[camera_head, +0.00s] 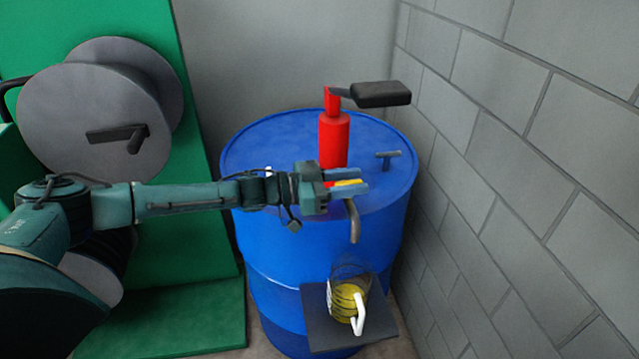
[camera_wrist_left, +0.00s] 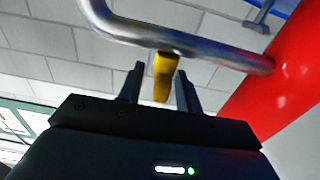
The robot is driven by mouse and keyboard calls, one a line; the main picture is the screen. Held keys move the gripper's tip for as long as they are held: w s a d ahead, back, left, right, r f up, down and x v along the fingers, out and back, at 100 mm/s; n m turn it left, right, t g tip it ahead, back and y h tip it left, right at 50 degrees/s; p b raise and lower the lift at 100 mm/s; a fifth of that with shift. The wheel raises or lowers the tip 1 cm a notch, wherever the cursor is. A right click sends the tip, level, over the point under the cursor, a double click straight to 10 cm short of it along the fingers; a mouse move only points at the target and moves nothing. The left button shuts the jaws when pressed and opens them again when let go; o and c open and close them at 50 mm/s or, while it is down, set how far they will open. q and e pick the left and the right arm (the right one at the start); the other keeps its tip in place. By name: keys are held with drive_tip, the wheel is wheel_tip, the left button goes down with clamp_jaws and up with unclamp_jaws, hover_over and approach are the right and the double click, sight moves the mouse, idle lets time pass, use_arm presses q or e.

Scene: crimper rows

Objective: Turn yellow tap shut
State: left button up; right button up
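The yellow tap (camera_head: 348,183) is a small lever on the metal spout of the red pump (camera_head: 333,140) on top of the blue drum. My left gripper (camera_head: 358,180) reaches in from the left, with its fingers on either side of the tap. In the left wrist view, the yellow tap (camera_wrist_left: 164,77) hangs below the silver spout (camera_wrist_left: 200,45), between the fingers of my left gripper (camera_wrist_left: 160,72). The fingers are apart, with a gap visible at the tap's left side; contact on the right is unclear. My right gripper is out of view.
A clear mug (camera_head: 347,300) with yellow contents and a white handle stands on a dark shelf (camera_head: 318,325) below the spout. The blue drum (camera_head: 262,235) stands near a grey block wall (camera_head: 510,150). A grey reel (camera_head: 85,100) is at the left. The pump's black handle (camera_head: 382,94) juts right.

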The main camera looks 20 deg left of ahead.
use_arm(q)
drive_tip(key=b+v, duration=0.1)
drive_tip(key=v, duration=1)
drive_tip(key=shift+s+a, duration=0.2)
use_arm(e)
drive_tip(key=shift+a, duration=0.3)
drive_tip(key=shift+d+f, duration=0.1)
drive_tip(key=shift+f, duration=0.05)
